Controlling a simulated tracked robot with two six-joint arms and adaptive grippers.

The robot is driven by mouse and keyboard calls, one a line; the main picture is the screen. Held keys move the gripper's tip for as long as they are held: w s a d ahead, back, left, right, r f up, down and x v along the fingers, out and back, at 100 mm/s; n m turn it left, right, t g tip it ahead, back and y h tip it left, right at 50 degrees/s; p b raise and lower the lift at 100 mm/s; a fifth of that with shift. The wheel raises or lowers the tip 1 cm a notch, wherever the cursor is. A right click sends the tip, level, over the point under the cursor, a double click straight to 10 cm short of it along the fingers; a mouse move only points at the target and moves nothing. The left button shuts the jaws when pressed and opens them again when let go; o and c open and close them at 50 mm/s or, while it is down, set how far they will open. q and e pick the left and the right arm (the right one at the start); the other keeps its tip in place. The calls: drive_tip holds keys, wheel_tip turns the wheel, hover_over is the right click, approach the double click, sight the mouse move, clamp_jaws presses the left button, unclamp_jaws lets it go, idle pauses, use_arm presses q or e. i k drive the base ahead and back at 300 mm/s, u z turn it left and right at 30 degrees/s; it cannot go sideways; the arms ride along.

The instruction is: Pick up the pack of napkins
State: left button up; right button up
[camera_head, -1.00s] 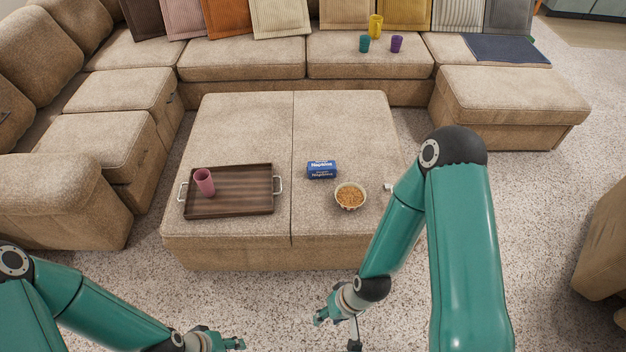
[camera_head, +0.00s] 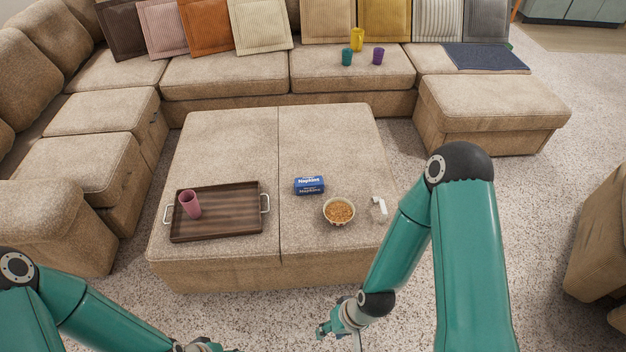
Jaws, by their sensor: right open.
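The pack of napkins (camera_head: 309,185) is a small blue box with white lettering. It lies on the large beige ottoman (camera_head: 225,130), right of its centre seam and just behind a bowl. My right gripper (camera_head: 338,336) is low in front of the ottoman, near the bottom edge of the view. It is open, empty and well apart from the napkins. My left gripper is at the bottom edge, mostly cut off, so its jaws do not show clearly.
A bowl of snacks (camera_head: 338,211) stands close in front of the napkins. A small white item (camera_head: 378,207) lies to its right. A dark wooden tray (camera_head: 232,212) with a pink cup (camera_head: 189,204) is at the left. Sofas surround the ottoman behind and left.

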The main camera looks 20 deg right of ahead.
sight(303, 186)
drive_tip(key=i, duration=1.2)
drive_tip(key=u, duration=0.1)
